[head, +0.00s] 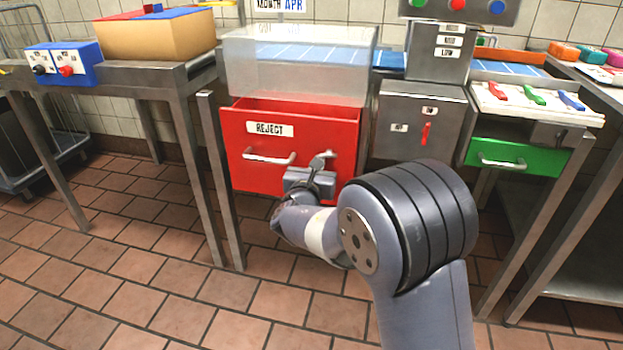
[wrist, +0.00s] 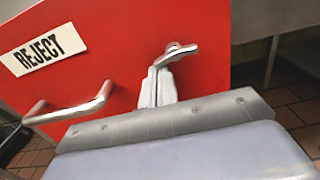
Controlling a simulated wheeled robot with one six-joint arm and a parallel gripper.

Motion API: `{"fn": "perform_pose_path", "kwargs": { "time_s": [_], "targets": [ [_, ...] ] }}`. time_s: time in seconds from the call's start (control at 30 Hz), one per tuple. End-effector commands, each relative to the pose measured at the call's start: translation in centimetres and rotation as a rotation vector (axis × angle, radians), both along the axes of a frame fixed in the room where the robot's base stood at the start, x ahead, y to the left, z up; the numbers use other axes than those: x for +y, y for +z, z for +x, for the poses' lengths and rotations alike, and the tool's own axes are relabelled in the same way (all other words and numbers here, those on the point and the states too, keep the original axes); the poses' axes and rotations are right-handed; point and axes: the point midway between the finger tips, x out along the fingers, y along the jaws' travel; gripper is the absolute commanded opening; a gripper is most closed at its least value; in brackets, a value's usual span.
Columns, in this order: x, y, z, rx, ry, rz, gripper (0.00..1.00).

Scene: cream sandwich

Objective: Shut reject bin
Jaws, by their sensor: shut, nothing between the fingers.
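The reject bin (head: 290,178) is a red drawer with a white "REJECT" label and a metal bar handle (head: 270,158), under the clear-walled box. It stands pulled out, with its dark red inside showing over the front's top edge. A small metal lever (wrist: 178,52) sits on the right part of its front. My gripper (head: 318,168) is in front of the right part of the bin front, right of the handle. In the wrist view its shut, empty fingers (wrist: 157,86) point at the red front just below the lever. I cannot tell whether they touch it.
A grey metal cabinet (head: 415,125) with a red switch stands right of the bin. A green drawer (head: 518,158) is farther right. Table legs (head: 220,180) stand close on the bin's left. The tiled floor (head: 130,300) in front is clear.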

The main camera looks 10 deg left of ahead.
Motion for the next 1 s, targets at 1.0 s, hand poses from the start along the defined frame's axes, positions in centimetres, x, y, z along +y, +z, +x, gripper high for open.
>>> {"fn": "perform_pose_path", "kwargs": {
  "time_s": [1.0],
  "targets": [
    [-0.7,0.2,8.1,-0.003,0.001,-0.001,0.0]
  ]
}}
